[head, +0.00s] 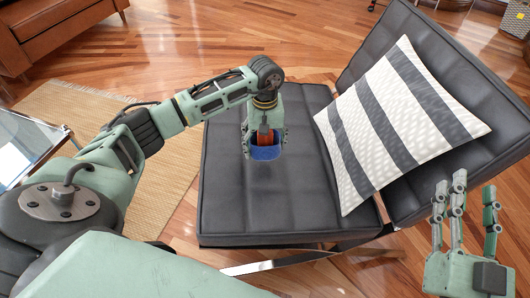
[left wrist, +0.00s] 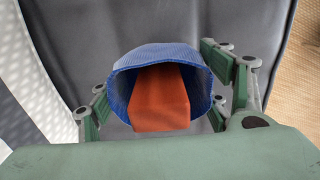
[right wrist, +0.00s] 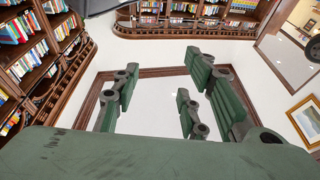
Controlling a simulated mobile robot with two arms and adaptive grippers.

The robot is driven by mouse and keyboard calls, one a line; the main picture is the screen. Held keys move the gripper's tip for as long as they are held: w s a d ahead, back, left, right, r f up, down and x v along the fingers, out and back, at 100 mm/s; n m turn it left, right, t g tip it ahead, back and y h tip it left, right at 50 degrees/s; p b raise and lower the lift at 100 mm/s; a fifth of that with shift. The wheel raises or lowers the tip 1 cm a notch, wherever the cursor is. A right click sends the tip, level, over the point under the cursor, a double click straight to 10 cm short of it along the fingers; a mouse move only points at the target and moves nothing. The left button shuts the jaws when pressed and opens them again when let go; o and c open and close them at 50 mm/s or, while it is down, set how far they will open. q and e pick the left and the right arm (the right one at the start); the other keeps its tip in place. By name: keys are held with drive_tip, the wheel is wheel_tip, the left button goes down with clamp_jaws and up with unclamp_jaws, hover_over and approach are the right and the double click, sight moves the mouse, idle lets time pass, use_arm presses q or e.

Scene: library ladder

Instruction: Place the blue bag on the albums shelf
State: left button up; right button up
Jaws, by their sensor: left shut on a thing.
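The blue bag (head: 266,152) is in my left gripper (head: 264,146), over the seat of a dark chair. In the left wrist view the bag (left wrist: 125,82) shows as a blue woven pouch with its mouth open, between the fingers of the left gripper (left wrist: 160,105). An orange-red block (left wrist: 160,98) sticks out of the bag's mouth. I cannot tell whether the bag touches the seat. My right gripper (head: 470,215) is open and empty at the lower right; its spread fingers also show in the right wrist view (right wrist: 165,100). Which shelf is the albums shelf cannot be told.
The dark padded chair (head: 235,200) bears a striped pillow (head: 400,125). A glass table (head: 28,145) stands at left on a tan rug (head: 85,115), with a brown sofa (head: 60,25) behind. Bookshelves (right wrist: 35,50) show in the right wrist view.

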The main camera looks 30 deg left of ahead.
sight(265, 152)
use_arm(q)
wheel_tip(265, 152, down, 4)
drive_tip(key=shift+r+b, duration=0.15)
drive_tip(key=shift+b, duration=0.45)
use_arm(e)
wheel_tip(265, 152, up, 6)
drive_tip(key=s+t+y, duration=0.1)
drive_tip(key=s+t, duration=0.1)
drive_tip(key=t, duration=0.1)
drive_tip(key=shift+s+f, duration=0.2)
drive_tip(key=shift+s, duration=0.1)
use_arm(q)
drive_tip(key=o, duration=1.2)
use_arm(e)
drive_tip(key=shift+s+r+t, duration=0.1)
drive_tip(key=shift+r+t, duration=0.05)
drive_tip(key=shift+t, duration=0.15)
